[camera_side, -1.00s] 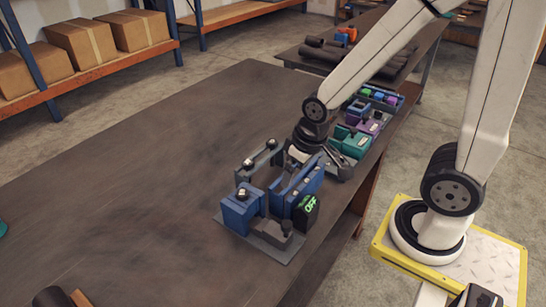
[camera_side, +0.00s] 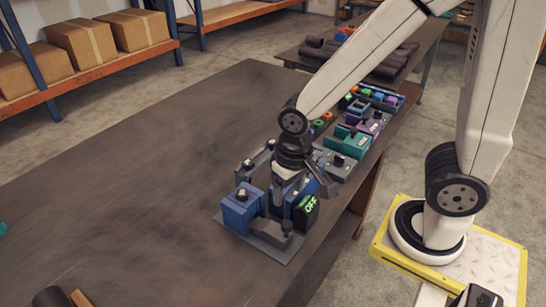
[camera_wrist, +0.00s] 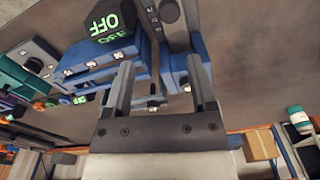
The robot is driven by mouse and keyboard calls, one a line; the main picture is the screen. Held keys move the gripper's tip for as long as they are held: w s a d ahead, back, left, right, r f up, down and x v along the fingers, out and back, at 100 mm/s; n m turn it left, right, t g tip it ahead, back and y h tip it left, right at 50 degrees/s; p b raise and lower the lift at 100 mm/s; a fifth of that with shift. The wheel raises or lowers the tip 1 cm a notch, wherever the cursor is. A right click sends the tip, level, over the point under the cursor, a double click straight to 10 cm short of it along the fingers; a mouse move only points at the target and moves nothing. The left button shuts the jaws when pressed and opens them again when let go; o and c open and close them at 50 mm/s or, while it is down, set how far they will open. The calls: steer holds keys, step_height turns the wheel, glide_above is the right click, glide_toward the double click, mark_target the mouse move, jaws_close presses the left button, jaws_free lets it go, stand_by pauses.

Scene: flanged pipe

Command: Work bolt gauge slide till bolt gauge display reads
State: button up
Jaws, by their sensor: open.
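The bolt gauge (camera_side: 240,208) is a blue fixture on a grey base plate near the table's right edge. Its black display (camera_side: 308,206) reads OFF in green; in the wrist view the display (camera_wrist: 110,22) also reads OFF. My gripper (camera_side: 283,192) is over the gauge in the side view, hiding part of its middle. In the wrist view my gripper (camera_wrist: 160,66) is open, its two fingers apart. A thin grey bar with a small end piece (camera_wrist: 155,98) shows between the fingers; I cannot tell whether it is the slide or whether anything touches it.
Teal and purple fixtures (camera_side: 352,140) stand in a row behind the gauge along the table's right edge. The wooden table (camera_side: 150,170) is mostly clear to the left. A dark cylindrical part (camera_side: 55,297) lies at the front left. Shelves with boxes (camera_side: 90,42) stand beyond.

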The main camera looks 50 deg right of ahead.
mark_target(286, 223)
steer(key=shift+s+a+r+m+g, duration=0.15)
steer(key=shift+s+a+m, duration=0.1)
steer(key=shift+a, duration=0.2)
steer(key=shift+s+a+f+m+g, duration=0.1)
steer(key=shift+s+a+m+g, duration=0.1)
steer(key=shift+a, duration=0.25)
steer(key=shift+f, duration=3.85)
jaws_close()
